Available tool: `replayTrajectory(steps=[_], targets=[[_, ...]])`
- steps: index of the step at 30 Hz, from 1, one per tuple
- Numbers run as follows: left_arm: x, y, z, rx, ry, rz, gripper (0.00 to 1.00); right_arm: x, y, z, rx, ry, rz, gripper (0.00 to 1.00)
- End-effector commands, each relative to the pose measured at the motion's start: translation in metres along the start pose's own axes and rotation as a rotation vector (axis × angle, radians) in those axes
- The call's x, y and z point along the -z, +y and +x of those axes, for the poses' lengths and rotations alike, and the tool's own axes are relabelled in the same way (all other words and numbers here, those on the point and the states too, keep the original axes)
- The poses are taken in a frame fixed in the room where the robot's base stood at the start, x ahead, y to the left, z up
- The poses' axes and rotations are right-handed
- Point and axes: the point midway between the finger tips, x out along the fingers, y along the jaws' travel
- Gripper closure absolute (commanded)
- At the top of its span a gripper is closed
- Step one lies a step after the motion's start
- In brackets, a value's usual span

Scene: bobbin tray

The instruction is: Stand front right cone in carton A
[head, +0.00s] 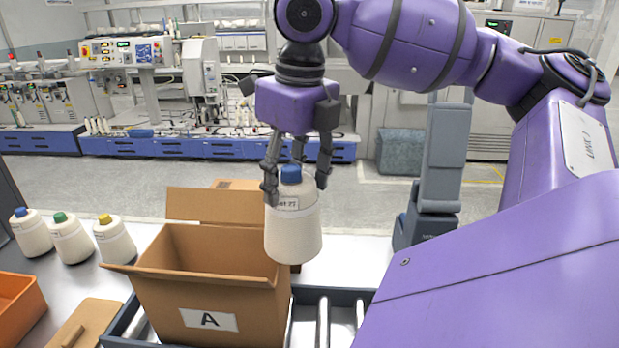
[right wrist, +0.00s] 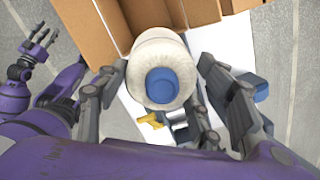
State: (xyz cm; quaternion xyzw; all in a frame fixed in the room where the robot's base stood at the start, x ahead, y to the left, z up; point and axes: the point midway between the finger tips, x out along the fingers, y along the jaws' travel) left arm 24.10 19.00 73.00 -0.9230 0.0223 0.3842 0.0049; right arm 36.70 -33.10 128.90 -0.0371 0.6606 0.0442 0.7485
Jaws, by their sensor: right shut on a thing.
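My right gripper (head: 296,189) is shut on a white yarn cone (head: 293,228) with a blue tip. The cone hangs upright in the air, and in the head view it covers part of the right side of carton A (head: 158,290). In the right wrist view the cone (right wrist: 142,60) sits between the fingers, with cardboard walls beyond it. Carton A is open, with a flap raised at the back; its floor is hidden. My left gripper (right wrist: 41,40) shows only in the right wrist view, at the left, with its fingers spread and empty.
Three more cones, with blue (head: 31,233), green (head: 71,238) and yellow (head: 114,240) tips, stand left of the carton. An orange bin (head: 18,305) is at the lower left. Rollers (head: 323,322) lie right of the carton. A yellow object (right wrist: 152,121) shows below the cone.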

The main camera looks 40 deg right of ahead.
Motion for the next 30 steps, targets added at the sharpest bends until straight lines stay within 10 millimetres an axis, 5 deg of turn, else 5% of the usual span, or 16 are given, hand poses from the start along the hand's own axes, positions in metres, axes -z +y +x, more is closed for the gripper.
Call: replayTrajectory(steps=[23,30], targets=[[0.002,0.002,0.001,-0.002,0.003,-0.004,0.6,-0.078,0.054,0.011,0.001,-0.002,-0.005,0.96],[0.003,0.002,0.001,-0.002,0.004,-0.004,0.6,-0.073,0.053,0.039,0.005,0.002,-0.002,0.96]])
